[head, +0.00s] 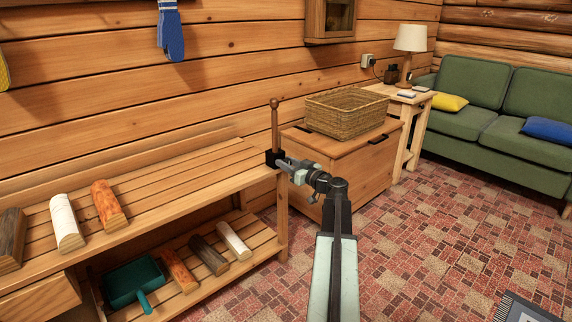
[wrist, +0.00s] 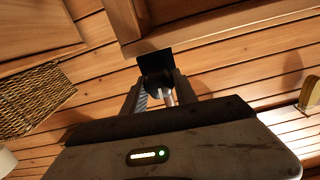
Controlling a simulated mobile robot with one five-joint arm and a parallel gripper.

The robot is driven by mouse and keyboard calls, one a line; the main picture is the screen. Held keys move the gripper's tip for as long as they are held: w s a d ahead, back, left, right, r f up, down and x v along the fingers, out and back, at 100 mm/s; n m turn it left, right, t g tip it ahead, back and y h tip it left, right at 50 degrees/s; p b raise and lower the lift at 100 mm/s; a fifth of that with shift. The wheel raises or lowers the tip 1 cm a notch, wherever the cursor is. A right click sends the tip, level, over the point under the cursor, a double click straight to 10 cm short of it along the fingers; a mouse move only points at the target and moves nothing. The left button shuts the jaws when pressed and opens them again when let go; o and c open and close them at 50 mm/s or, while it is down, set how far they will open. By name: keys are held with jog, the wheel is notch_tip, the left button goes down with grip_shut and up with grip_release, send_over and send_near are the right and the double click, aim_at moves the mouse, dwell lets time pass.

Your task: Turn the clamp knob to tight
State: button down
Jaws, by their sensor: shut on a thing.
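A black clamp (head: 273,157) sits at the right end of the slatted bench, with an upright wooden post (head: 275,126) topped by a small ball above it. My gripper (head: 284,163) reaches it from the right. In the wrist view the black clamp body (wrist: 155,62) is just beyond my fingertips (wrist: 156,88). The dark clamp knob (wrist: 154,82) lies between the two fingers, which are shut on it. A pale pin (wrist: 169,97) shows beside it. The knob's turn angle is not readable, and my gripper hides it in the head view.
The bench (head: 170,175) holds several split logs, with more logs and a teal dustpan (head: 133,283) on the shelf below. A wooden chest (head: 345,165) with a wicker basket (head: 347,108) stands close behind my arm. Carpeted floor (head: 450,235) is open at right.

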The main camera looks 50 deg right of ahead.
jog(key=m, duration=0.4)
jog(key=shift+m, duration=0.4)
jog(key=m, duration=0.4)
jog(key=shift+d+m, duration=0.1)
jog(key=shift+m, duration=0.2)
jog(key=m, duration=0.4)
jog(key=shift+f+m, duration=0.15)
jog(key=shift+m, duration=0.15)
jog(key=m, duration=0.9)
jog(key=shift+f, duration=0.1)
jog(key=m, duration=0.3)
jog(key=shift+m+b, duration=0.3)
jog(key=m, duration=0.4)
jog(key=shift+f, duration=0.1)
jog(key=m, duration=0.4)
jog(key=shift+m, duration=0.3)
